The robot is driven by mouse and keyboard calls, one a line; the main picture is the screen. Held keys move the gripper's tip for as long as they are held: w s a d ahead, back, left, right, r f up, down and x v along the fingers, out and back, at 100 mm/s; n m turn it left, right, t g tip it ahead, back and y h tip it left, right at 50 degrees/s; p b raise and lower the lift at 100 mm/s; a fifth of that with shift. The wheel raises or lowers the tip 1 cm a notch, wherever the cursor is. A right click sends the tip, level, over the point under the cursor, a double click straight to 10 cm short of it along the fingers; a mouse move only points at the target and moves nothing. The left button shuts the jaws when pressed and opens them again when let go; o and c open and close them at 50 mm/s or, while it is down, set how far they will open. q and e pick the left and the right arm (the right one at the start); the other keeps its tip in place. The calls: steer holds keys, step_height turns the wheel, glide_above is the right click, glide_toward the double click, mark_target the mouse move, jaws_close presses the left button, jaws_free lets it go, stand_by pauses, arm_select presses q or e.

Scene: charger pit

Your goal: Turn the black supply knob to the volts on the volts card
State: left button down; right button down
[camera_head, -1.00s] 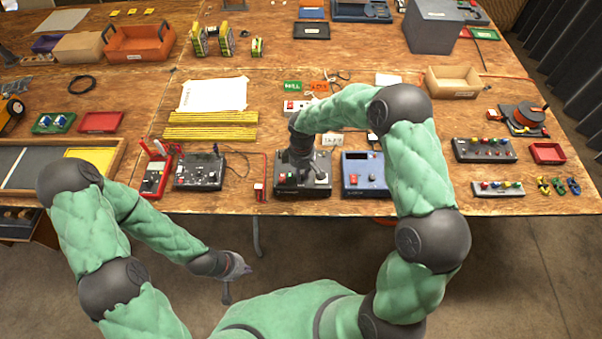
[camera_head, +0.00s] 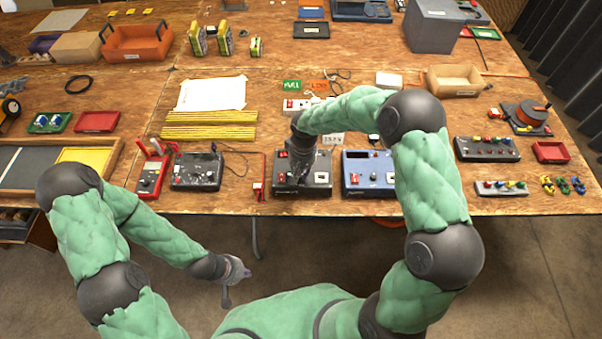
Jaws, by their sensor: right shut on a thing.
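The dark grey supply box (camera_head: 318,190) stands near the table's front edge, with a light dial or plate on its right part. My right gripper (camera_head: 296,178) reaches down onto the box's left part. It is shut, and the black supply knob is hidden under it. A small white card with dark print (camera_head: 333,139), perhaps the volts card, stands behind the box; I cannot read it. My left gripper (camera_head: 236,286) hangs in front of the table, away from everything; whether it is open or shut is unclear.
A blue box (camera_head: 370,185) with a knob stands close on the right. A black device (camera_head: 197,172) and a red meter (camera_head: 150,178) stand to the left. A white power strip (camera_head: 292,104) and my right forearm are behind the supply box.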

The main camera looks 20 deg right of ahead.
steer(key=shift+m+b, duration=0.45)
steer(key=shift+m, duration=1.15)
steer(key=c, duration=1.1)
jaws_free()
step_height(320, 180, up, 12)
steer(key=shift+d, duration=0.3)
